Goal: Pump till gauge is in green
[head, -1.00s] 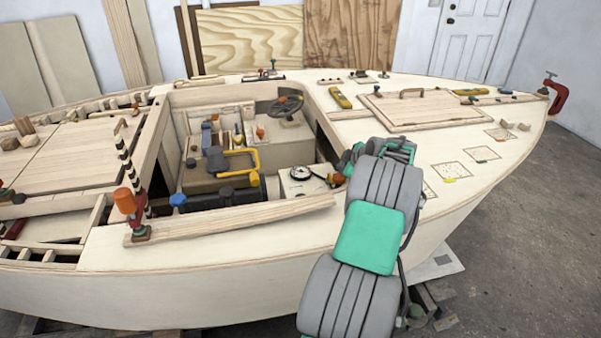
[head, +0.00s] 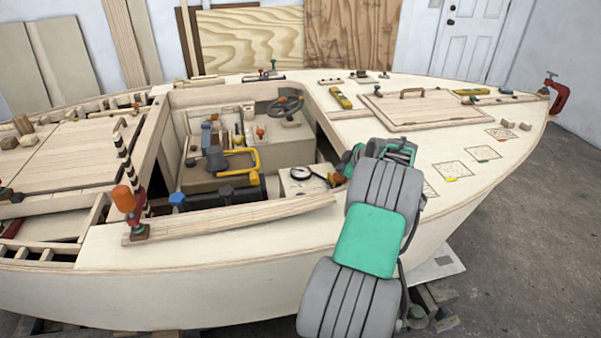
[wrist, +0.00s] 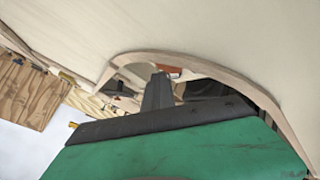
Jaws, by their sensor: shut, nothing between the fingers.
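The round gauge (head: 301,172), with a pale dial and dark rim, sits on a white box in the cockpit. Its needle and any green band are too small to read. A yellow bent handle (head: 240,154) stands left of it; I cannot tell whether it belongs to the pump. My gripper (wrist: 157,92) shows in the wrist view as dark grey fingers, shut and empty, under a curved wooden edge. In the head view my arm hides its fingertips.
A long wooden coaming (head: 235,220) borders the cockpit's near side. A red clamp with an orange top (head: 124,200) stands at its left end. A steering wheel (head: 286,106) is at the cockpit's far side. The foredeck holds a hatch (head: 425,106) and small tools.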

